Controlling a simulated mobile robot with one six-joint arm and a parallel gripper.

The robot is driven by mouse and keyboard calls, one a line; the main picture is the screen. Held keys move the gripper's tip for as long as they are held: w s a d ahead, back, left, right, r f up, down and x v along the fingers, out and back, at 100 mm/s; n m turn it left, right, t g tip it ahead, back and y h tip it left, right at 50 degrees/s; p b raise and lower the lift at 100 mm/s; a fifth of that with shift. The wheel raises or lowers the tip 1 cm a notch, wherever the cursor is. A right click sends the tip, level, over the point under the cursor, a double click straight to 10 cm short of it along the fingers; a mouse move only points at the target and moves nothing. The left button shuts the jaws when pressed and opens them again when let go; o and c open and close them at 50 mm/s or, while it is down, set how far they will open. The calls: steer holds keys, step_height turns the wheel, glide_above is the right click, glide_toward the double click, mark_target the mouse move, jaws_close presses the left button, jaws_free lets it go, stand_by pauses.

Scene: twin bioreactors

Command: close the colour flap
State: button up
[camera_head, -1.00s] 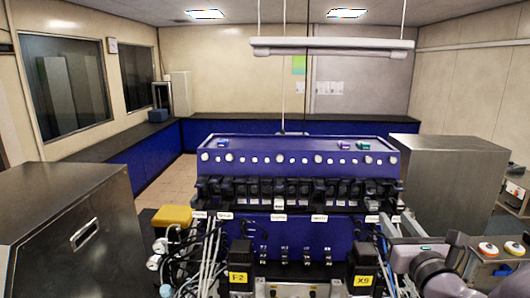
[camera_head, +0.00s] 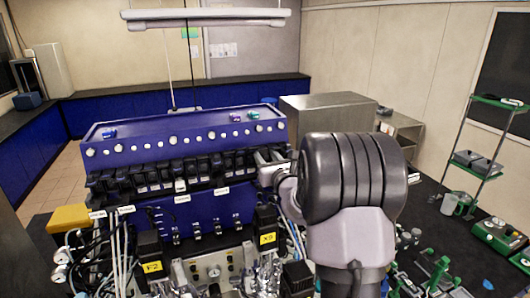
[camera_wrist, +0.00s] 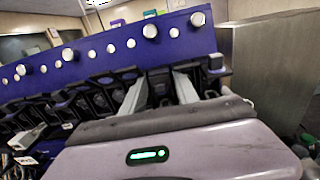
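The blue bioreactor unit (camera_head: 200,212) carries a row of dark flaps (camera_head: 150,182) along its front, with small white labels below. I cannot tell which one is the colour flap, or which stand open. My gripper (camera_head: 265,162) is at the right end of this row, partly hidden behind my large dark wrist joint. In the wrist view, my gripper (camera_wrist: 158,84) has two pale fingers spread apart. One of the dark flaps (camera_wrist: 160,88) shows between and beyond them. I cannot tell whether the fingers touch it.
Yellow-labelled black blocks (camera_head: 265,238), tubes and cables crowd the front below the flaps. A steel cabinet (camera_head: 330,113) stands behind on the right. A green-trimmed rack (camera_head: 472,160) is at far right.

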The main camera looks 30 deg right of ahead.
steer(key=shift+w, duration=0.15)
steer(key=shift+c, duration=0.3)
jaws_close()
steer(key=shift+f+b, duration=0.4)
steer(key=shift+b, duration=0.8)
steer(key=b, duration=0.2)
steer(key=t+b, duration=0.1)
steer(key=b, duration=0.1)
steer(key=shift+f+t+h+b, duration=0.3)
steer(key=shift+b, duration=0.05)
steer(key=shift+w+t+b, duration=0.1)
steer(key=shift+t+b, duration=0.2)
steer(key=shift+b, duration=0.65)
steer(key=shift+r+b, duration=0.3)
steer(key=shift+b, duration=0.5)
steer(key=shift+r+t, duration=0.25)
steer(key=shift+t, duration=0.15)
